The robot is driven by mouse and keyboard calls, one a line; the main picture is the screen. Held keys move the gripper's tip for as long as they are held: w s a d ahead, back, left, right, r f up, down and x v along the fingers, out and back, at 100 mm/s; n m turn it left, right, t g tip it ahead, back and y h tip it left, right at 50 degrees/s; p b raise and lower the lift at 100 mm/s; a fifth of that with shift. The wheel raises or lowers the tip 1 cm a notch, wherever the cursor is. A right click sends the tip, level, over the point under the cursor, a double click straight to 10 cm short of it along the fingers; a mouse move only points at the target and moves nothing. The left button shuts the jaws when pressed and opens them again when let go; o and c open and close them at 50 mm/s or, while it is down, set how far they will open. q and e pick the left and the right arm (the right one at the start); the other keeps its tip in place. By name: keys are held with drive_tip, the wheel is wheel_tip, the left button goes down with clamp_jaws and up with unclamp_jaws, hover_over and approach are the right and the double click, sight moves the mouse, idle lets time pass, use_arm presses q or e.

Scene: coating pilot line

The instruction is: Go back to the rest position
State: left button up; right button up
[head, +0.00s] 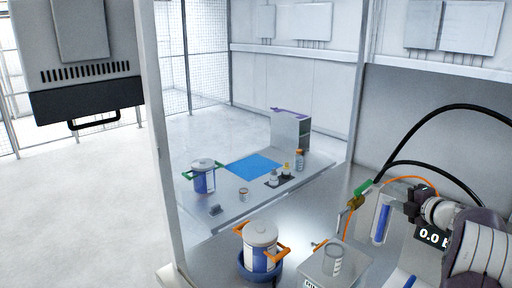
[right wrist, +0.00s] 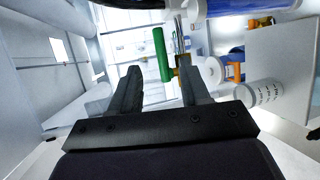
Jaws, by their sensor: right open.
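My right gripper (head: 410,206) is at the right of the head view, its arm coming in from the right edge. In the right wrist view its two dark fingers (right wrist: 157,85) stand wide apart with nothing between them. A valve with a green handle (head: 362,187) and a brass body (head: 355,203) is just left of the gripper. In the right wrist view the green handle (right wrist: 162,55) shows beyond the fingertips, seemingly apart from them. My left gripper is not in view.
A clear beaker (head: 333,260) stands on a scale below the valve. A pot with orange handles (head: 262,246) is left of it. Behind are a green-handled pot (head: 203,177), a blue mat (head: 253,167) and small bottles. A frame post (head: 160,140) and black hose (head: 440,108) are near.

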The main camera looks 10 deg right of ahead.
drive_tip(key=s+d+f+m+g+h, duration=0.1)
drive_tip(key=d+f+m+h, duration=0.3)
drive_tip(key=d+m, duration=0.15)
drive_tip(key=s+a+f+m+g+h+b, duration=0.1)
drive_tip(key=s+a+f+m+g+h, duration=0.15)
drive_tip(key=f+m, duration=0.3)
drive_tip(key=s+a+f+m+g+h+b, duration=0.1)
drive_tip(key=s+a+f+m+g, duration=0.1)
drive_tip(key=s+f+m+g, duration=0.25)
drive_tip(key=s+a+f+m+g+y+b, duration=0.1)
drive_tip(key=s+a+f, duration=0.3)
drive_tip(key=a, duration=0.8)
drive_tip(key=s+a+f+m+g+y+b, duration=0.2)
drive_tip(key=s+a, duration=0.6)
drive_tip(key=a, duration=0.5)
drive_tip(key=s+a+f+m+g+y+b, duration=0.1)
drive_tip(key=s+a+f+b, duration=0.4)
drive_tip(key=a, duration=0.7)
wheel_tip(320, 180, down, 2)
drive_tip(key=shift+s+a+f+g+y, duration=0.1)
drive_tip(key=shift+s+a+g+y, duration=0.15)
drive_tip(key=shift+s+g+y, duration=0.7)
drive_tip(key=shift+m, duration=0.25)
